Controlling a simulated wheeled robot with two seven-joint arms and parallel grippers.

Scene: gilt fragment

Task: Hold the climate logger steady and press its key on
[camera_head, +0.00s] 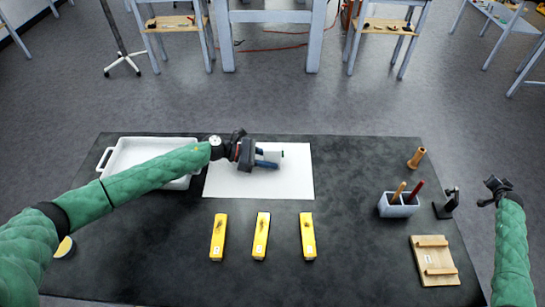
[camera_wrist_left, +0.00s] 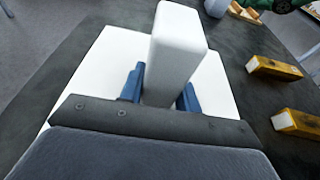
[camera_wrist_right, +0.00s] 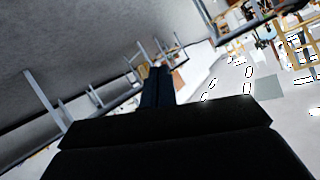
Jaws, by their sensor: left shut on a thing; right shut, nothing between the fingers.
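The climate logger, a pale grey box-like body, is in my left gripper above the white sheet; it shows in the head view (camera_head: 273,156) and large in the left wrist view (camera_wrist_left: 178,50). My left gripper (camera_head: 266,160) is shut on it, with the blue fingers on either side in the left wrist view (camera_wrist_left: 160,92). A small dark green spot shows at the logger's far right end in the head view; I cannot tell whether it is the key. My right gripper (camera_head: 493,187) is off the table's right edge, shut and empty; its closed fingers show in the right wrist view (camera_wrist_right: 157,86).
The white sheet (camera_head: 300,185) lies on the dark table (camera_head: 170,270) beside a white tray (camera_head: 118,150). At right are a tool cup (camera_head: 397,210), a wooden piece (camera_head: 416,158), a small black stand (camera_head: 446,206) and a wooden board (camera_head: 433,260).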

